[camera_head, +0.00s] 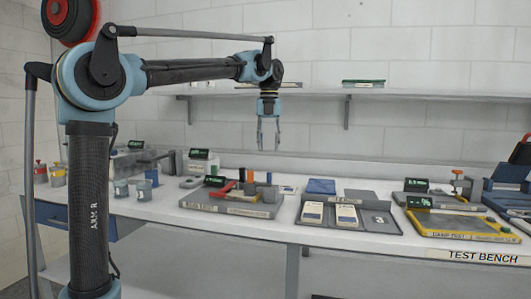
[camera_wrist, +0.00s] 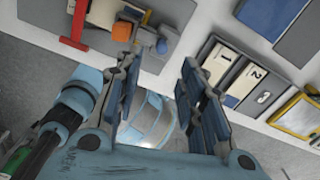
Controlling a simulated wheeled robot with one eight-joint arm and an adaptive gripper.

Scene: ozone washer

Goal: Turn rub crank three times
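No part carries a readable "rub crank" label, so I cannot tell for certain which part it is. An upright orange-topped knob (camera_head: 457,174) stands behind the yellow-framed tray at the right of the bench and looks like a crank handle. A grey fixture (camera_head: 262,210) at mid-bench carries a red lever (camera_head: 224,188), an orange peg (camera_head: 250,176) and a blue peg; the red lever (camera_wrist: 75,28) and orange peg (camera_wrist: 122,31) also show in the wrist view. My gripper (camera_head: 268,143) hangs above the bench, fingers apart and empty; it also shows in the wrist view (camera_wrist: 158,68).
A grey tray (camera_head: 379,222) with cards numbered 1 and 2 lies right of the fixture. A blue pad (camera_head: 321,186) lies behind it. The yellow-framed tray (camera_head: 464,225) is further right, near a blue device (camera_head: 510,185). Grey cups (camera_head: 144,191) stand left. A shelf (camera_head: 400,94) runs along the wall.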

